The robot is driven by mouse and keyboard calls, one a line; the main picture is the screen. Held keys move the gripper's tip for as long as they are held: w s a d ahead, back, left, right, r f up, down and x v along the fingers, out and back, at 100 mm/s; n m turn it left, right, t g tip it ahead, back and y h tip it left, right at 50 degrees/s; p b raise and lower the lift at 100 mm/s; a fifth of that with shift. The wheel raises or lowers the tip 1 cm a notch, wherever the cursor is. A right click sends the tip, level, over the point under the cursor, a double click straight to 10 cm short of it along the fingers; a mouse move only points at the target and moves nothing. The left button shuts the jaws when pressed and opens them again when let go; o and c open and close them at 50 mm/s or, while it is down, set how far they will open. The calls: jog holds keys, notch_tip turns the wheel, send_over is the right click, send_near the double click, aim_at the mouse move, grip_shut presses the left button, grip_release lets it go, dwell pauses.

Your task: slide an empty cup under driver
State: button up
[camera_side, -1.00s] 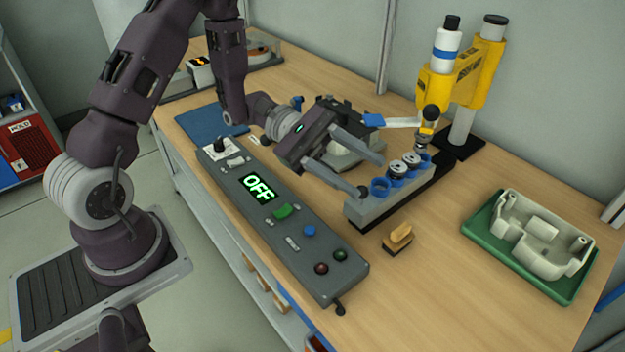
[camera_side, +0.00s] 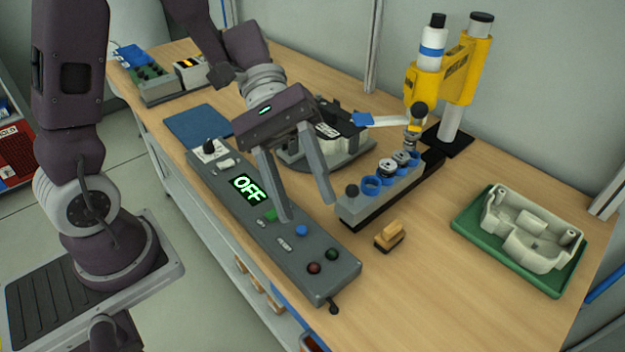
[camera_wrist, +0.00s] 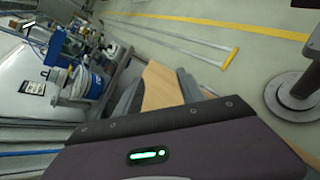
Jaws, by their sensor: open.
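A grey block with blue-rimmed cups (camera_side: 371,185) stands in the middle of the bench; one near cup looks empty, and the cups behind it hold dark and metallic round parts. A dark knob (camera_side: 351,191) sits at the block's near end. The yellow driver (camera_side: 425,88) is on a grey post at the back, its tip over the far end of the row. My gripper (camera_side: 308,210) is open and empty, fingers pointing down over the control box, left of the block and apart from it. The wrist view shows mostly the gripper body; the cups are not clear there.
The control box (camera_side: 321,277) with a display reading OFF lies in front. A wooden-handled brush (camera_side: 390,235) lies near the block. A green tray (camera_side: 466,230) with a pale housing (camera_side: 530,240) is at right. A dark fixture (camera_side: 345,152) stands behind my gripper.

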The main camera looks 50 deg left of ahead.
notch_tip(320, 180, down, 4)
jog(key=w+a+y, duration=0.2)
jog(key=y, duration=0.1)
jog(key=n+t+y, duration=0.4)
jog(key=t+y, duration=0.1)
jog(key=y, duration=0.2)
send_over(353, 186)
jog(key=s, duration=0.1)
jog(key=f, duration=0.7)
jog(key=shift+w+a+f, duration=0.1)
jog(key=shift+w+f, duration=0.25)
grip_shut()
jog(key=shift+w, duration=0.1)
